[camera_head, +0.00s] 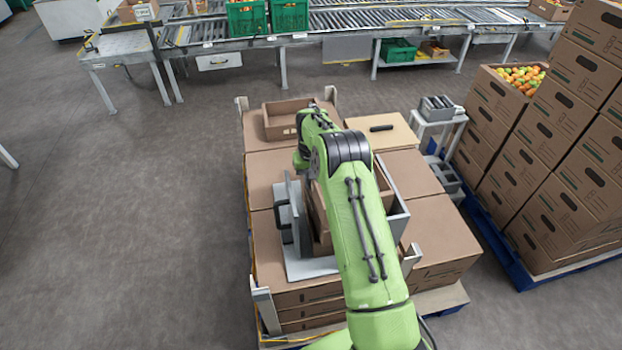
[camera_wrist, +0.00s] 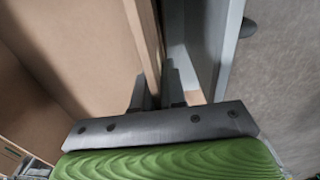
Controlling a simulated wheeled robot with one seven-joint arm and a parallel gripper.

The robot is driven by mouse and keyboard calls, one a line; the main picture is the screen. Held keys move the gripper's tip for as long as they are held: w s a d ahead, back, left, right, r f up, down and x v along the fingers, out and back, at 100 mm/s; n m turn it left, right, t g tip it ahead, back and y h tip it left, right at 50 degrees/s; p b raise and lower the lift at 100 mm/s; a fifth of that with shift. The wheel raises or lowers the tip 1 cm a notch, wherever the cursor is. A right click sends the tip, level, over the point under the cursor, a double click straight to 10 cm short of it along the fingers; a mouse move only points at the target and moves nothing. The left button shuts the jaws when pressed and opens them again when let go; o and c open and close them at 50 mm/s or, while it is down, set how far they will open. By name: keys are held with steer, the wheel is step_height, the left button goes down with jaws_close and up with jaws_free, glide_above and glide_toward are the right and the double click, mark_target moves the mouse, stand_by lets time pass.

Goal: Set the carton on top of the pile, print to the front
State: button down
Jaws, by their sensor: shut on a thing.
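An open brown carton (camera_head: 320,228) is partly hidden under my green arm in the head view, between the walls of a grey frame (camera_head: 310,268). In the wrist view the carton (camera_wrist: 60,50) fills the left side. My gripper (camera_wrist: 158,78) is shut on one upright wall of it, with a grey panel (camera_wrist: 214,50) close on the right. My fingers are hidden by the arm in the head view. The pile (camera_head: 440,235) of closed cartons stands on a pallet beneath. The held carton's print is not visible, and I cannot tell whether its bottom touches anything.
An open, empty-looking carton (camera_head: 291,122) sits at the pile's far left, beside a tan top with a black slot (camera_head: 381,128). Pale corner posts (camera_head: 264,308) edge the pile. A small stand (camera_head: 440,122) and tall carton stacks (camera_head: 560,170) crowd the right. Floor is clear left.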

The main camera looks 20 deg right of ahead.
steer(key=shift+f+b, duration=0.7)
steer(key=shift+f, duration=0.2)
stand_by(0.4)
steer(key=c, duration=1.1)
jaws_free()
steer(key=c, duration=0.3)
steer(key=shift+c, duration=0.2)
steer(key=shift+r+p, duration=2.65)
steer(key=shift+r, duration=1.4)
